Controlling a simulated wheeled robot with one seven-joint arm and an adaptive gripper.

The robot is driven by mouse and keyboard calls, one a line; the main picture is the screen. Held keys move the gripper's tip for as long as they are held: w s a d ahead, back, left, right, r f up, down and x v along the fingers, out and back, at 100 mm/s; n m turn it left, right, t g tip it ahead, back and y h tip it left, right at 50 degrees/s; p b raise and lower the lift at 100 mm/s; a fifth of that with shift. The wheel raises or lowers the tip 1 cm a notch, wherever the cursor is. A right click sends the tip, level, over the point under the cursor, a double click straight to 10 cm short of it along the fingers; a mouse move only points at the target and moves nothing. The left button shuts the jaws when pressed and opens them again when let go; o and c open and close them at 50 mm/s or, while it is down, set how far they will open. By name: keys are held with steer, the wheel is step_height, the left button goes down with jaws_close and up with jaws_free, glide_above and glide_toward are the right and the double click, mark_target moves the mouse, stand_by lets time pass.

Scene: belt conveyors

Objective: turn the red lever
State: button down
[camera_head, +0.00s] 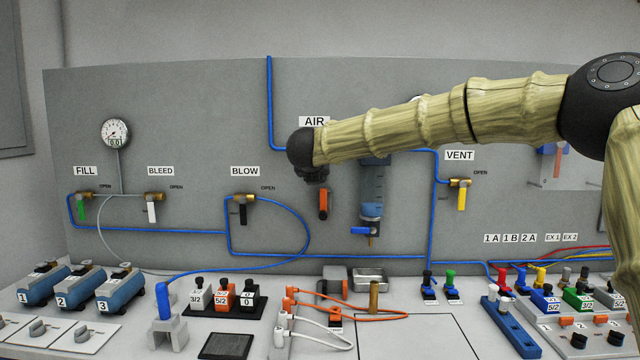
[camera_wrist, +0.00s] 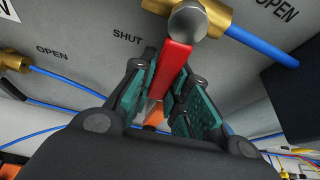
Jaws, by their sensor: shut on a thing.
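The red lever (camera_wrist: 173,62) runs down from a round metal pivot on a brass valve (camera_wrist: 219,17) in the wrist view.
A blue filter unit (camera_head: 372,190) stands right of the lever. Blue tubing (camera_head: 270,100) runs along the panel. Other valves have a black lever (camera_head: 243,214) at BLOW and a yellow lever (camera_head: 462,200) at VENT. Fittings and hoses crowd the bench below.

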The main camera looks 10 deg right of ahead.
steer(key=shift+a+f+m+b, duration=0.1)
steer(key=shift+a+m+b, duration=0.1)
steer(key=shift+m+b, duration=0.15)
stand_by(0.3)
steer(key=c, duration=1.4)
jaws_free()
steer(key=shift+a, duration=0.1)
steer(key=shift+o, duration=0.2)
steer(key=v, duration=1.2)
steer(key=shift+d, duration=0.25)
